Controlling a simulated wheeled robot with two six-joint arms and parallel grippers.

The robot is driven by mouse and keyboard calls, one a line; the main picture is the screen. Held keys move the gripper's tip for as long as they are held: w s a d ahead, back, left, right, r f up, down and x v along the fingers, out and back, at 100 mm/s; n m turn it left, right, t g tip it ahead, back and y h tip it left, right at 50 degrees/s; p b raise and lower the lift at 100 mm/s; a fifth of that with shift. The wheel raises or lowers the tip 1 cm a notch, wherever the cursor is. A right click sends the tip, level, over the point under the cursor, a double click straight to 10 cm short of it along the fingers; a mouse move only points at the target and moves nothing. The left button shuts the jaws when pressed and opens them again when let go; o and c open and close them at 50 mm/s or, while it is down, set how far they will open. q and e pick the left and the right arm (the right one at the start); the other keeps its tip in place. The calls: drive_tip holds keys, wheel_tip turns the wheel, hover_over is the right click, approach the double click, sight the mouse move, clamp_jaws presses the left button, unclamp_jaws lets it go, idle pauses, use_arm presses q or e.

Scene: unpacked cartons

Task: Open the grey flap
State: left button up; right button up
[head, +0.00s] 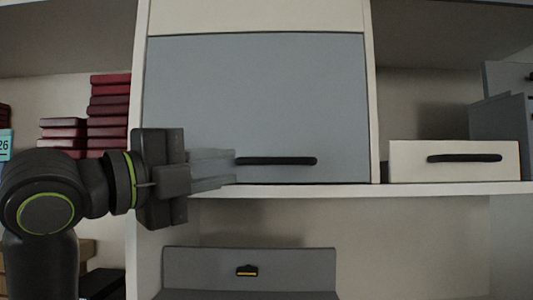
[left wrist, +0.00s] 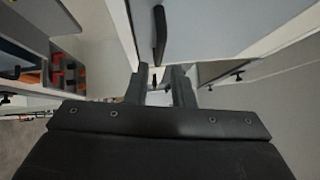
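The grey flap (head: 255,95) is a wide blue-grey panel in the cabinet's middle bay, and it looks closed. Its dark bar handle (head: 285,161) runs level near its lower edge. My left gripper (head: 234,168) comes in from the left, with its fingertips by the left end of the handle. In the left wrist view, the gripper (left wrist: 161,72) has its fingers apart with nothing held between them. There the handle (left wrist: 160,35) shows beyond the fingertips, on the pale flap (left wrist: 215,25). My right gripper is in neither view.
A shelf edge (head: 420,188) runs just below the flap. A white drawer-like box (head: 455,161) with a dark handle stands to the right. Dark red stacked boxes (head: 108,110) sit at left. A grey bin (head: 250,268) with a yellow-marked catch is below.

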sight(262, 162)
use_arm(q)
drive_tip(key=p+x, duration=0.3)
drive_tip(key=x, duration=0.6)
drive_tip(key=shift+w+d, duration=0.15)
clamp_jaws()
